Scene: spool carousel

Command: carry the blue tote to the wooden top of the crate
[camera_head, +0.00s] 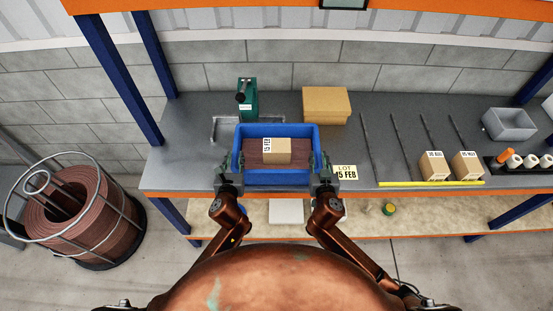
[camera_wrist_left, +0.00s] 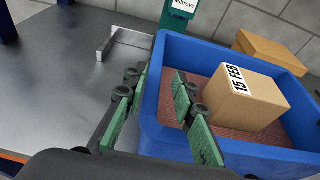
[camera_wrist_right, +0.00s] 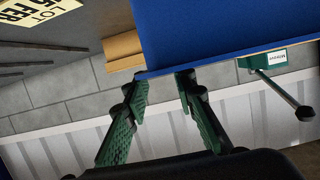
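The blue tote (camera_head: 277,129) is at the front of the grey bench, upright. In it are a cardboard box (camera_head: 277,151) marked 15 FEB and a reddish-brown floor. My left gripper (camera_head: 229,176) is at the tote's left wall. In the left wrist view its green-padded fingers (camera_wrist_left: 155,105) stand apart, one outside the blue wall (camera_wrist_left: 160,62) and one inside. My right gripper (camera_head: 325,174) is at the tote's right wall. In the right wrist view its fingers (camera_wrist_right: 160,85) are apart at the edge of the blue wall (camera_wrist_right: 220,30). I cannot make out a wooden crate top.
The bench (camera_head: 190,120) holds a green tool (camera_head: 249,100), a closed carton (camera_head: 326,103), a LOT card (camera_head: 345,173), small boxes (camera_head: 434,166) and a grey bin (camera_head: 509,124). A blue post (camera_head: 117,75) and a wire spool (camera_head: 75,210) stand at left.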

